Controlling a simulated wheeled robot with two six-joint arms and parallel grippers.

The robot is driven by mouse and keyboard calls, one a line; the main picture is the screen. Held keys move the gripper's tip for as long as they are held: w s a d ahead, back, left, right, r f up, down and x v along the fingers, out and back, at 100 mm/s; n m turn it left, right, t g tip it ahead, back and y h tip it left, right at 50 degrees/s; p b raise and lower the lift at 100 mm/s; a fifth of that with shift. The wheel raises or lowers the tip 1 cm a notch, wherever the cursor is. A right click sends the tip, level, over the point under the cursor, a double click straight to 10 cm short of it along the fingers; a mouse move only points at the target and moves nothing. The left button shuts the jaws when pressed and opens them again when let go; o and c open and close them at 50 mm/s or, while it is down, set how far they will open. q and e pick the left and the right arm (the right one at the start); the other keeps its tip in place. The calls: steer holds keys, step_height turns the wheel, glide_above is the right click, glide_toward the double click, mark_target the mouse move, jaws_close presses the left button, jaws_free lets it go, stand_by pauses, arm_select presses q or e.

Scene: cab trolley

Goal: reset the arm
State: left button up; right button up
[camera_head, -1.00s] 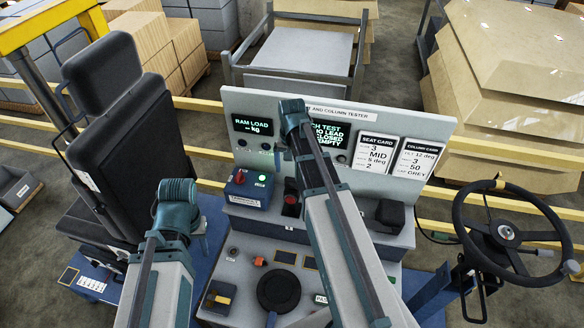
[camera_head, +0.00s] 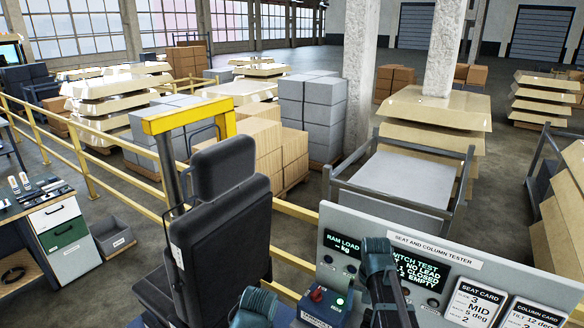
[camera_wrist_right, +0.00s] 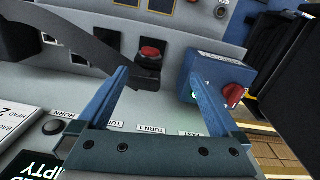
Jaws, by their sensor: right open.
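My right gripper (camera_wrist_right: 159,75) is open and empty in the right wrist view. Its two blue fingers stand apart over the tester's grey front. A red push button (camera_wrist_right: 150,53) on a black base shows beyond the gap between them. A blue box (camera_wrist_right: 212,72) with a red knob and a green button is by the finger on the picture's right. In the head view a link of my right arm (camera_head: 380,262) stands before the tester panel (camera_head: 330,220). A link of my left arm (camera_head: 256,306) shows at the bottom edge. My left gripper is out of view.
A black seat (camera_head: 222,235) stands left of the panel, close to my left arm. Yellow rails (camera_head: 90,160) run behind it. A grey trolley (camera_head: 400,190) is behind the panel. A workbench with drawers (camera_head: 62,235) is at the far left.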

steer(key=s+a+f+n+b, duration=0.5)
steer(key=s+a+f+b, duration=0.2)
steer(key=a+f+b, duration=0.1)
steer(key=s+a+f+n+h+b, duration=0.1)
steer(key=s+a+f+n+b, duration=0.3)
steer(key=s+a+f+b, duration=0.3)
steer(key=a+f+b, duration=0.2)
steer(key=a+f, duration=0.2)
steer(key=shift+s+n, duration=0.2)
steer(key=shift+n, duration=0.2)
stand_by(2.1)
